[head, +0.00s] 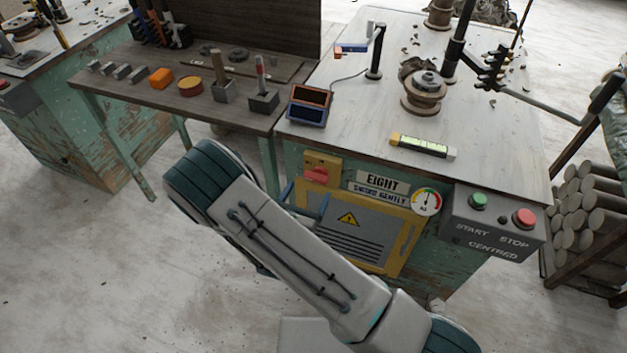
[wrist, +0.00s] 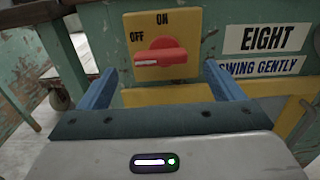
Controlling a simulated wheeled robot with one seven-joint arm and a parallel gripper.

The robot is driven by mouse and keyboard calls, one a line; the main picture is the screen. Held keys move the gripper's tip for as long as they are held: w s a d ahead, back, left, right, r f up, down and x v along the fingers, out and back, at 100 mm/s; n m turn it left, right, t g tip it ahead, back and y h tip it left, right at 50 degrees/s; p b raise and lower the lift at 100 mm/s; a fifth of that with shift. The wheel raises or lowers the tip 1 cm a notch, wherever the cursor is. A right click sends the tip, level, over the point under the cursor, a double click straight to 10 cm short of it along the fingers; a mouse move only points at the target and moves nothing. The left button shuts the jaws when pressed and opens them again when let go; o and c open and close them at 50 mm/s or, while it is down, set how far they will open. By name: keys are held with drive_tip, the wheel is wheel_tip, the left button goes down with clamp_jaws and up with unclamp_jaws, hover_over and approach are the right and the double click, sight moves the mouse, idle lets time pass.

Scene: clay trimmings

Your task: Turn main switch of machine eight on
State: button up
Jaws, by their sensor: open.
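The main switch is a red knob (wrist: 172,57) on a yellow plate (wrist: 190,22), left of the "EIGHT" sign (wrist: 268,37). Its handle lies roughly horizontal, with the white mark at its left end, below the word OFF; ON is printed at the top. In the head view the red knob (head: 316,175) shows on the machine's front, above the yellow-framed panel. My gripper (wrist: 159,70) is open, its blue fingers left and right of the knob and apart from it in the picture. In the head view my gripper (head: 306,198) is partly hidden by my arm.
A start/stop box (head: 494,225) with green and red buttons juts from the front at right, beside a round gauge (head: 426,202). A dark side table (head: 120,75) with tools adjoins at left. The yellow-framed panel (head: 405,245) lies below the switch.

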sight(314, 180)
drive_tip(key=x, duration=0.5)
drive_tip(key=shift+w, duration=0.15)
drive_tip(key=c, duration=1)
